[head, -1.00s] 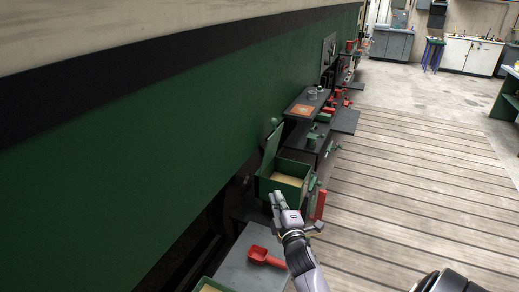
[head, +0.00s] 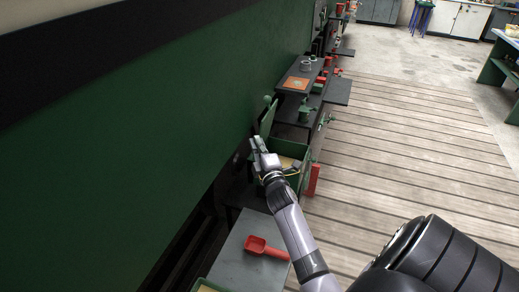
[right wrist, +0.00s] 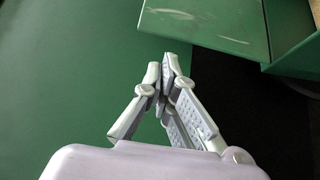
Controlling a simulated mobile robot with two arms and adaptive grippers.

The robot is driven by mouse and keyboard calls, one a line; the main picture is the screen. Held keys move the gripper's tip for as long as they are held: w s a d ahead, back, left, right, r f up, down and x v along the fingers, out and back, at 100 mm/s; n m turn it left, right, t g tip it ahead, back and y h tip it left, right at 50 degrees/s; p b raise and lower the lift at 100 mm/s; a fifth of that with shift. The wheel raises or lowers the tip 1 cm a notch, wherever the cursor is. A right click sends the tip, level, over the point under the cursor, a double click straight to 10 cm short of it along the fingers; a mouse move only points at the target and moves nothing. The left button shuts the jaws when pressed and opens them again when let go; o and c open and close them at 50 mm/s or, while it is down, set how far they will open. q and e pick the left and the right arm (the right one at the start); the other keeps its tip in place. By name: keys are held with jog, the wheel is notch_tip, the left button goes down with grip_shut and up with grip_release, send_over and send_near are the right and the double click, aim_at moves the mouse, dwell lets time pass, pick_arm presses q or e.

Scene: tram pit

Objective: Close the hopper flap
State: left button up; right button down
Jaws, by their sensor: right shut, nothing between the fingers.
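The green hopper (head: 298,149) is an open box at the foot of the green tram side, with tan material inside. Its flap (head: 267,117) stands up, raised on the side by the tram. My right gripper (head: 257,145) is shut and empty, near the flap's near end and the hopper's left side; it hides part of the box. In the right wrist view the closed fingertips (right wrist: 169,62) are just below the green flap's edge (right wrist: 205,24) in the picture. I cannot tell whether they touch it. My left gripper is not in view.
A grey table (head: 237,252) with a red scoop (head: 262,246) stands nearer than the hopper. The green tram side (head: 130,150) runs along the left. Dark tables with small objects stand beyond. The plank floor (head: 410,150) on the right is clear.

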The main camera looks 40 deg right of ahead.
jog(key=f+b+x, duration=0.1)
jog(key=x, duration=0.4)
pick_arm(q)
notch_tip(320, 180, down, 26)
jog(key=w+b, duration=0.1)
jog(key=b, duration=2.4)
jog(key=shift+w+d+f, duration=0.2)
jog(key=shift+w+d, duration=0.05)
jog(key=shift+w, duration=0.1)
pick_arm(e)
jog(key=s+d+f+m+h, duration=0.6)
jog(key=s+f+m+h, duration=0.2)
jog(key=s+f+m, duration=0.3)
jog(key=shift+m+t+h, duration=0.3)
jog(key=shift+m+h, duration=0.1)
jog(key=shift+m, duration=0.6)
jog(key=shift+s+d+f, duration=0.1)
